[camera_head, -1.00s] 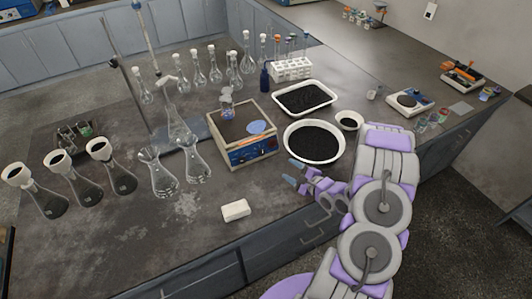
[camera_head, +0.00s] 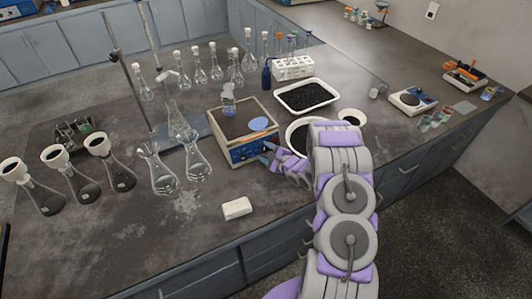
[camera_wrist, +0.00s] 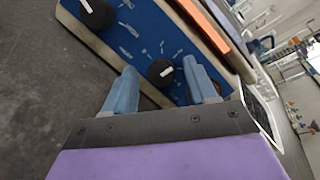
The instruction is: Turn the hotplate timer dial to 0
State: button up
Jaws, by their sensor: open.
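The hotplate (camera_head: 243,128) stands on the bench, with a blue front panel facing me. In the wrist view the panel (camera_wrist: 128,38) shows turned on its side and carries two black dials with white marks. One dial (camera_wrist: 161,73) sits between the fingertips of my gripper (camera_wrist: 163,80), with a gap visible on the left. The other dial (camera_wrist: 97,13) is at the top left, outside the fingers. I cannot read which one is the timer. My gripper also shows in the head view (camera_head: 267,154), open at the right end of the panel.
A round dish (camera_head: 293,127) of black grains lies just right, partly hidden by my arm. Flasks (camera_head: 197,165) stand to the left. A white block (camera_head: 237,208) lies in front.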

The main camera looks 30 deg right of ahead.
jog(key=shift+w, duration=0.15)
jog(key=shift+c, duration=0.2)
jog(key=c, duration=1)
jog(key=shift+p, duration=0.4)
